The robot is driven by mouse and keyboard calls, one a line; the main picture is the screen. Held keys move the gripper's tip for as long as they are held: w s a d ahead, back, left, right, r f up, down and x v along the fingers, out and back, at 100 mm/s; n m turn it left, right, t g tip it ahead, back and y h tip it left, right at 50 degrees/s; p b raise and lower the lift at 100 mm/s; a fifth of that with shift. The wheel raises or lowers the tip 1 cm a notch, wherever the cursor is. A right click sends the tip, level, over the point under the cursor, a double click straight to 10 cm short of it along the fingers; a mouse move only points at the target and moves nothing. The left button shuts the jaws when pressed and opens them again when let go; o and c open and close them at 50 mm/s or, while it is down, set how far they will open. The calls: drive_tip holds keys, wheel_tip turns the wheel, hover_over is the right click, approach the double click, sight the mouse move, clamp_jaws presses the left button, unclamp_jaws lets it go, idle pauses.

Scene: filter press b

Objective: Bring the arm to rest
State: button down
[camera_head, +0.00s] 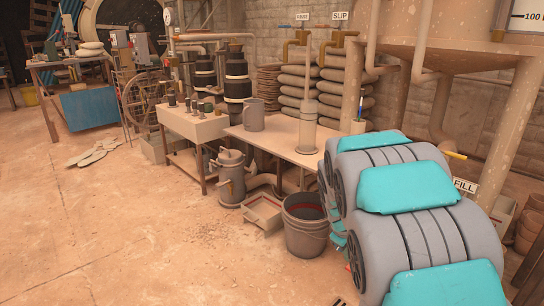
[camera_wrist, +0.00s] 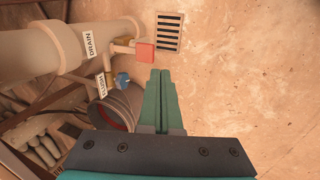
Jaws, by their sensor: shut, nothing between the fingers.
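My arm (camera_head: 400,195), grey with teal pads, is bent and fills the lower right of the head view. My gripper (camera_wrist: 159,72) shows in the wrist view with its two green fingers side by side and touching. It is shut and holds nothing. It points over the tan floor, apart from the pipes. In the head view the fingers cannot be made out clearly behind the arm.
In the wrist view, a DRAIN pipe (camera_wrist: 60,45) with a red handle (camera_wrist: 145,51), a blue FLUSH handle (camera_wrist: 123,80) and a floor grate (camera_wrist: 168,32) lie close by. A grey bucket (camera_head: 305,238) stands beside my arm. A table (camera_head: 270,140) is behind; left floor is mostly clear.

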drive_tip(key=s+a+r+m+g+y+p, duration=0.1)
drive_tip(key=s+a+r, duration=0.3)
drive_tip(key=s, duration=0.8)
drive_tip(key=s+a+r+m+g+y+p, duration=0.1)
drive_tip(key=s+a+r+m+p, duration=0.2)
drive_tip(key=s, duration=0.9)
drive_tip(key=s+a+r+m+g+y+p, duration=0.1)
drive_tip(key=s+a+r+m+g+p, duration=0.1)
drive_tip(key=s+r, duration=0.5)
drive_tip(key=s+a+m+p, duration=0.1)
drive_tip(key=s+a+p, duration=0.1)
drive_tip(key=s, duration=0.3)
drive_tip(key=shift+a+r, duration=0.25)
drive_tip(key=shift+a, duration=0.1)
drive_tip(key=shift+d, duration=0.1)
